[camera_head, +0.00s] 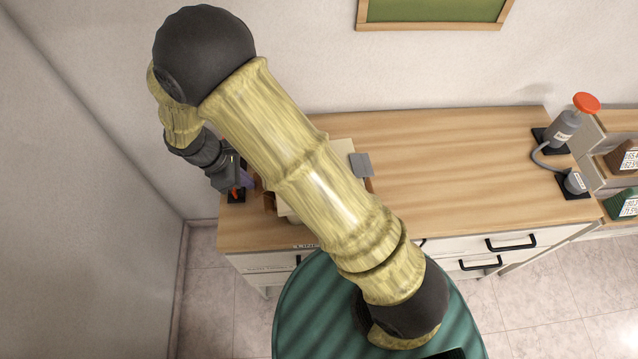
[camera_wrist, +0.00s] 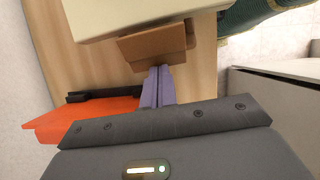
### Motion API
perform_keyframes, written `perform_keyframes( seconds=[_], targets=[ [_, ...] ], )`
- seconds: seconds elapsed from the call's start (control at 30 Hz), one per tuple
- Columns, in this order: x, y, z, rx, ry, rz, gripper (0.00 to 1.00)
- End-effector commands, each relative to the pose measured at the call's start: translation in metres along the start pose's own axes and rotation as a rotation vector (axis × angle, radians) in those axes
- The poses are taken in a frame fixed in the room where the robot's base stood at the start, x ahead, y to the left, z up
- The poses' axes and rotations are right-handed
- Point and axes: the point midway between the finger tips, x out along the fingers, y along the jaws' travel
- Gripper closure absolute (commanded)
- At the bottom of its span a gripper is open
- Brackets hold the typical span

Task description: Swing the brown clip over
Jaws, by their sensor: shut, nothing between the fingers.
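The brown clip (camera_wrist: 155,45) sits against the side of a cream box (camera_wrist: 110,14), at the top of the wrist view. In the head view a bit of the clip (camera_head: 269,202) shows at the left side of the box, mostly hidden by my arm. My gripper's purple fingers (camera_wrist: 158,85) are shut together with nothing between them. Their tips are at the clip's lower edge; I cannot tell whether they touch it. In the head view my gripper (camera_head: 246,178) is at the left end of the desk, beside the box.
An orange part (camera_wrist: 85,117) with a black piece lies close to my fingers at the left in the wrist view. A wooden desk (camera_head: 450,160) holds the box; its middle is clear. A grey device with a red knob (camera_head: 586,103) stands at the far right.

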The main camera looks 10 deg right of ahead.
Motion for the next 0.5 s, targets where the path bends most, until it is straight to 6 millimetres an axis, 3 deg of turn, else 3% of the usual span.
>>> perform_keyframes(
  seconds=[0.5],
  targets=[
    [0.0071,-0.0003,-0.0064,0.0,-0.003,-0.002,1.0]
  ],
)
